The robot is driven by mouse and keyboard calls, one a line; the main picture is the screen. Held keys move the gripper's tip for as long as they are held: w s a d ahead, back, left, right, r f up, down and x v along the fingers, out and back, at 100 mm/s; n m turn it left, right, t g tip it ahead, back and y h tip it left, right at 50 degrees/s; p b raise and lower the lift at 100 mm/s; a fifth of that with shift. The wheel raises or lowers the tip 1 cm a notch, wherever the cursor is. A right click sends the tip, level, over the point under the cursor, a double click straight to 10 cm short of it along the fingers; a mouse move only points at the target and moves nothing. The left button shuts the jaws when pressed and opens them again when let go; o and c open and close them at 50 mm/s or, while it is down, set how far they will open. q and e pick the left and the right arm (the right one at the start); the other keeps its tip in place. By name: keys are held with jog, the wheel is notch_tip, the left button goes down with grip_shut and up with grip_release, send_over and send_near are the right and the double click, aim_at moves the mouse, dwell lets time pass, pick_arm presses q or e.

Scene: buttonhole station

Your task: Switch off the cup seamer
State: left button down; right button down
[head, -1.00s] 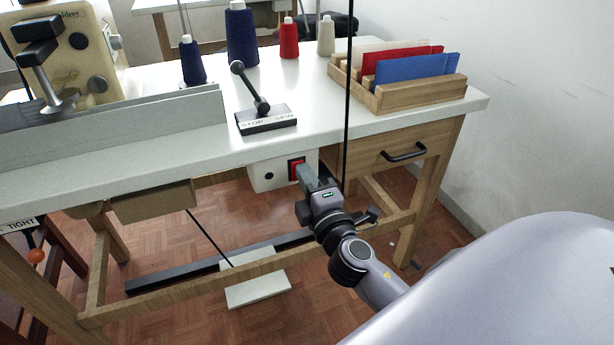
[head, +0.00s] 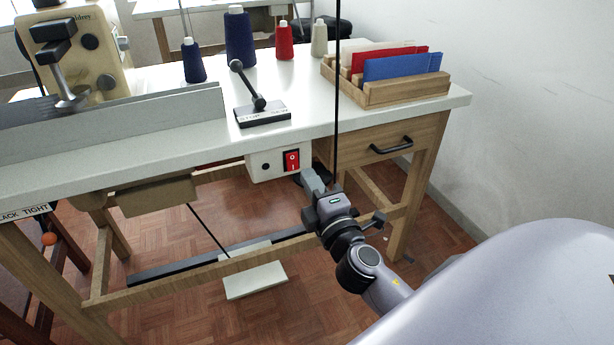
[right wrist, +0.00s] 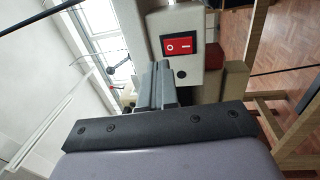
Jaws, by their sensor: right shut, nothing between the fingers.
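The cup seamer (head: 78,50) is a cream machine with dark fittings at the back left of the white table. A white switch box (head: 265,168) hangs under the table's front edge. On it is a red rocker switch (head: 291,161), marked with a line and a circle; the switch also shows large in the right wrist view (right wrist: 179,44). My right gripper (head: 307,176) is shut and empty, just below and right of the switch, apart from it in the head view. Its shut fingers show in the right wrist view (right wrist: 158,82). My left gripper is out of view.
A lever on a block marked STOP and SEW (head: 262,112) stands on the table above the box. A drawer with a black handle (head: 391,146) is to the right. A thin black cord (head: 336,90) hangs in front of the table. A pedal (head: 255,280) lies below.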

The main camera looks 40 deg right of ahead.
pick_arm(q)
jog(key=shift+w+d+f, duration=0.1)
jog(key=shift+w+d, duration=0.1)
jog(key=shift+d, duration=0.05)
pick_arm(e)
jog(key=r+v, duration=0.1)
jog(key=v, duration=0.6)
jog(key=shift+s+r, duration=0.3)
jog(key=shift+r, duration=0.1)
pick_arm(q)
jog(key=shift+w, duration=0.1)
